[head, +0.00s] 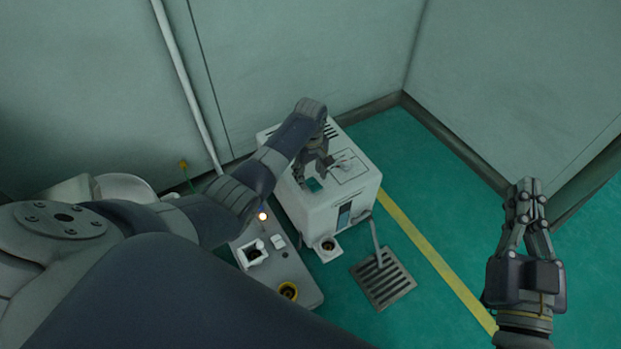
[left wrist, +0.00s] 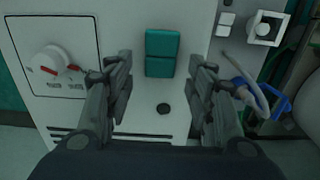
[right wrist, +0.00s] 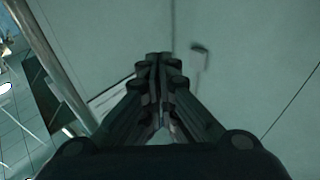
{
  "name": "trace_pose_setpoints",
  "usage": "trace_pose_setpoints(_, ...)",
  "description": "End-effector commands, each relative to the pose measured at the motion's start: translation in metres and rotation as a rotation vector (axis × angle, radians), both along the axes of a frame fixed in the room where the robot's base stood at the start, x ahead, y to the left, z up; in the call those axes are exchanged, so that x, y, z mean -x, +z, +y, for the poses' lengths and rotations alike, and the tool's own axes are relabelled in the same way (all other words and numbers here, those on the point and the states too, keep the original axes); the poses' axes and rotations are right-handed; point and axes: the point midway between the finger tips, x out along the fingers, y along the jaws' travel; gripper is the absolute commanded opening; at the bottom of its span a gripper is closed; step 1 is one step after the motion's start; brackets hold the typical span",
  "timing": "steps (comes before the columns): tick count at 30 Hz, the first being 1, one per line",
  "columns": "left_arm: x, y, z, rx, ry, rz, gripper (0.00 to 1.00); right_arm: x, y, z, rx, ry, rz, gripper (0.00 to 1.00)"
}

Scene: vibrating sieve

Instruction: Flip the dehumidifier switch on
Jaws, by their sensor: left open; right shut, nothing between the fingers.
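The dehumidifier (head: 330,205) is a white box on the green floor by the wall. Its top holds a teal two-part rocker switch (left wrist: 161,53), also visible in the head view (head: 314,185), and a dial (left wrist: 56,63) with red marks in an outlined panel. My left gripper (head: 318,168) is over the top of the dehumidifier, open; in the left wrist view its fingers (left wrist: 161,75) stand on either side of the switch, apart from it. My right gripper (head: 526,190) is shut and empty, out at the right, away from the dehumidifier.
A floor drain grate (head: 383,279) lies right of the dehumidifier, with a grey hose (head: 375,240) running to it. A grey unit (head: 305,283) with a lit lamp and sockets sits to its left. Walls close in behind; the floor around the yellow line (head: 425,245) is clear.

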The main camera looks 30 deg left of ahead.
Motion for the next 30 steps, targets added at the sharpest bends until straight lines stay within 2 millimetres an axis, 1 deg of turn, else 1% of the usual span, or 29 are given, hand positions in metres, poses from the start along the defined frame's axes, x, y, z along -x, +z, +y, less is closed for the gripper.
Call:
trace_pose_setpoints(1,0.0,-0.005,0.0,0.0,0.0,0.001,0.5,0.001,0.006,0.001,-0.01,0.002,-0.039,0.0)
trace_pose_setpoints(3,0.0,-0.009,0.0,0.0,0.0,0.0,0.5,0.004,0.016,0.001,-0.024,0.006,-0.089,0.0)
trace_pose_setpoints(9,0.0,-0.015,0.0,0.001,0.0,-0.001,0.5,0.01,0.034,0.002,-0.049,0.011,-0.179,0.0)
trace_pose_setpoints(14,0.0,-0.016,0.0,0.0,0.0,0.0,0.5,0.012,0.039,0.002,-0.055,0.012,-0.202,0.0)
trace_pose_setpoints(20,0.0,-0.016,0.0,0.0,0.0,0.0,0.5,0.012,0.039,0.002,-0.055,0.012,-0.203,0.0)
trace_pose_setpoints(23,0.0,-0.016,0.0,0.0,0.0,0.0,0.3,0.012,0.039,0.002,-0.055,0.012,-0.202,0.0)
trace_pose_setpoints(24,0.0,-0.016,0.0,0.0,0.0,0.0,0.21,0.012,0.039,0.002,-0.055,0.012,-0.202,0.0)
trace_pose_setpoints(26,0.0,-0.016,0.0,0.0,0.0,0.0,0.07,0.012,0.039,0.002,-0.055,0.012,-0.202,0.0)
trace_pose_setpoints(30,0.0,-0.016,0.0,0.0,0.0,0.0,0.06,0.012,0.039,0.002,-0.055,0.012,-0.202,0.0)
